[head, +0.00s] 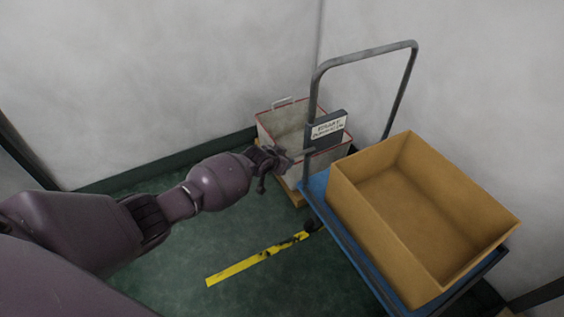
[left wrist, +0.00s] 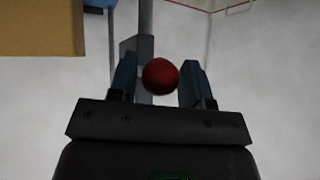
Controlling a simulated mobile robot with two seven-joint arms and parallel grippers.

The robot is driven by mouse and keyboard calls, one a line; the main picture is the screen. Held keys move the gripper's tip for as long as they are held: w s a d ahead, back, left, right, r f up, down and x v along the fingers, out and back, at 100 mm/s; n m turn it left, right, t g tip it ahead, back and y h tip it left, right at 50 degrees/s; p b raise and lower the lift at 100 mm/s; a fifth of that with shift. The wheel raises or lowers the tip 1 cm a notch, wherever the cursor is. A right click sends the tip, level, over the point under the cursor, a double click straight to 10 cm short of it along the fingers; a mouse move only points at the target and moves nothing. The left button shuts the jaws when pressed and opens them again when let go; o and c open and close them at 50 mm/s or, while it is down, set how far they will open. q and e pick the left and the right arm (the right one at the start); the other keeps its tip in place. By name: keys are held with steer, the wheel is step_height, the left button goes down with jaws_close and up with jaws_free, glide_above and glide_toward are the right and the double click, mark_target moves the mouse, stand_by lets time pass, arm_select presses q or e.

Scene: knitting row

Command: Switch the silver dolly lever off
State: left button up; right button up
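The dolly has a blue deck (head: 352,246) and a tall grey push handle (head: 364,53). A dark box with a white label (head: 327,129) is fixed at the handle's left post. A short pale bar (head: 303,152), apparently the silver lever, sticks out left below the label. My left gripper (head: 277,162) is at its outer end. My right gripper is in neither view.
An open tan box (head: 386,222) stands on the dolly deck. A pale bin with a red rim (head: 279,121) stands behind the handle, close to my gripper. Yellow tape (head: 254,259) marks the green floor. White walls close off the back.

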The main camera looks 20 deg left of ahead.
arm_select(q)
steer(key=shift+o, duration=1.1)
steer(key=shift+w+r, duration=0.15)
steer(key=shift+r, duration=0.2)
steer(key=shift+f, duration=0.35)
steer(key=shift+s+r, duration=0.35)
steer(key=shift+s, duration=0.1)
steer(key=p+v, duration=0.4)
steer(key=v, duration=0.6)
steer(key=shift+p, duration=0.3)
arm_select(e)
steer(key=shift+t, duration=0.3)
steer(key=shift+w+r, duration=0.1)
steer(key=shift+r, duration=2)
arm_select(q)
steer(key=shift+a, duration=0.1)
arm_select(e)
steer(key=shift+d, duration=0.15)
